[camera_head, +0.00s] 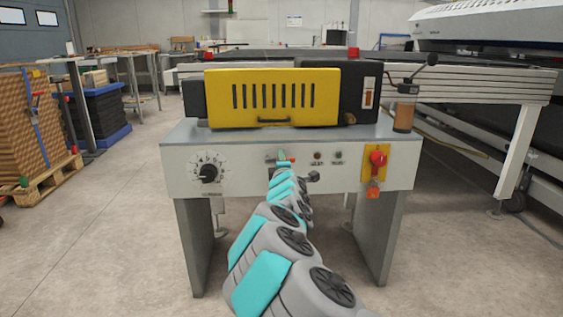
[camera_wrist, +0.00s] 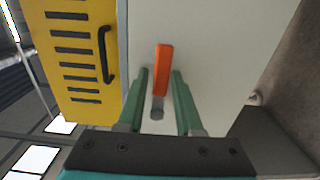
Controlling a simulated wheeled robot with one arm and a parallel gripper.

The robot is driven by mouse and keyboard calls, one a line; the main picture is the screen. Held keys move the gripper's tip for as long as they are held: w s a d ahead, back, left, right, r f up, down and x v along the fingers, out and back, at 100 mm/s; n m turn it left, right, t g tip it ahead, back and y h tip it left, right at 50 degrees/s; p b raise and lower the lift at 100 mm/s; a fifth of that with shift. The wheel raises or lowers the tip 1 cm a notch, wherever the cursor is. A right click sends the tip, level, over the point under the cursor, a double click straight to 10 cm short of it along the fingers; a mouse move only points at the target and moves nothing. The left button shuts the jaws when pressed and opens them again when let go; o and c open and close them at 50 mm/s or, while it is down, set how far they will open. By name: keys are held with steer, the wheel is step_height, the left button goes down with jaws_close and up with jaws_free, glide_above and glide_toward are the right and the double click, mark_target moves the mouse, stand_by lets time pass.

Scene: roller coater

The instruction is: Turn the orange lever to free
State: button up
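The orange lever (camera_wrist: 163,70) shows in the wrist view against the pale front panel, with a grey hub or pivot (camera_wrist: 157,112) at its lower end. My gripper (camera_wrist: 161,73) is open, with one green finger on each side of the lever and a visible gap on both sides. I cannot tell how deep the fingertips reach or whether they touch the panel.
The roller coater's yellow slotted cover (camera_head: 272,98) stands above the panel. A black dial (camera_head: 208,173) is on the left. A red switch on a yellow plate (camera_head: 376,160) is on the right. Two small indicator buttons (camera_head: 328,156) sit right of my gripper.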

steer(key=shift+o, duration=1.1)
steer(key=s, duration=0.7)
steer(key=shift+s+d, duration=0.15)
steer(key=shift+s, duration=0.25)
steer(key=shift+d, duration=0.15)
